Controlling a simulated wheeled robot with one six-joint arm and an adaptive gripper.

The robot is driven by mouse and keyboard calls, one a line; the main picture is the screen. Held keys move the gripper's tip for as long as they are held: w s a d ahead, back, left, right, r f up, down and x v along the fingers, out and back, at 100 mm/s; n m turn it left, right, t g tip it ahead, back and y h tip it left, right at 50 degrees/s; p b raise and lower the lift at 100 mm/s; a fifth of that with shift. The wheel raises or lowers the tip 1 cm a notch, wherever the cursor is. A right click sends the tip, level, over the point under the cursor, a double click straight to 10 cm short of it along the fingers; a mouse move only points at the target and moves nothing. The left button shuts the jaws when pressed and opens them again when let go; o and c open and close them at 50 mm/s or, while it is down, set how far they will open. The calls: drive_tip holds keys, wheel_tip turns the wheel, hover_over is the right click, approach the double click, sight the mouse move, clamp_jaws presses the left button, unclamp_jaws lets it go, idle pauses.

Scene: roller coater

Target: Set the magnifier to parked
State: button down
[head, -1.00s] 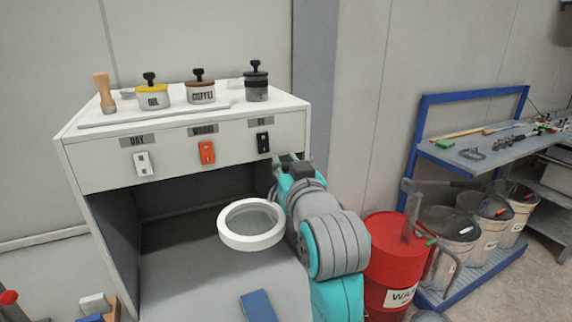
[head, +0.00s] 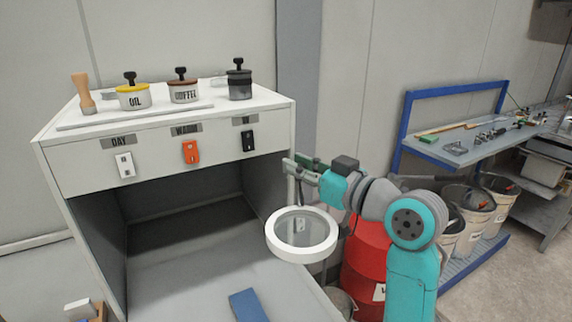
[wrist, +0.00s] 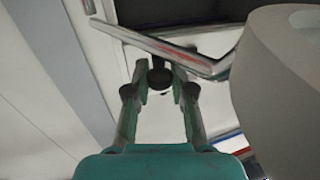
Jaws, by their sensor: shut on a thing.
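The magnifier (head: 300,255) is a white ring with a clear lens. In the head view it hangs at the right front edge of the booth, lens roughly level. Its pale head fills the right of the wrist view (wrist: 275,100), with a metal arm (wrist: 150,42) running beside it. My gripper (head: 293,166) is just above the ring, by the booth's right side. In the wrist view my gripper (wrist: 160,88) is shut on a dark round knob (wrist: 160,76) at the magnifier's arm. The joint between knob and arm is partly hidden.
The white booth (head: 75,172) has an open bay and DAY, WARM and third switches. Pots and a wooden-handled tool stand on top. A blue object (head: 248,305) lies in the bay. A red drum (head: 365,262) and bins (head: 472,215) stand at the right, close to my arm.

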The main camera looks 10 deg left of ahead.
drive_tip(key=shift+w+d+n+g+y, duration=0.35)
drive_tip(key=shift+d+n+g+y, duration=0.25)
drive_tip(key=shift+d+n+g, duration=0.55)
drive_tip(key=shift+w+d+n+g+y, duration=0.35)
drive_tip(key=shift+d+n+g+y, duration=0.3)
drive_tip(key=shift+g, duration=0.85)
drive_tip(key=shift+w+d+n+g+y, duration=0.35)
drive_tip(key=shift+d+n+g+y, duration=0.2)
drive_tip(key=shift+d+n+g, duration=0.65)
drive_tip(key=shift+a+g, duration=0.15)
drive_tip(key=shift+g, duration=0.1)
drive_tip(key=c, duration=1)
unclamp_jaws()
drive_tip(key=shift+w, duration=0.1)
drive_tip(key=d, duration=0.4)
drive_tip(key=s+d, duration=0.1)
drive_tip(key=d, duration=0.3)
drive_tip(key=s+d, duration=0.1)
drive_tip(key=d, duration=0.3)
drive_tip(key=shift+s, duration=0.1)
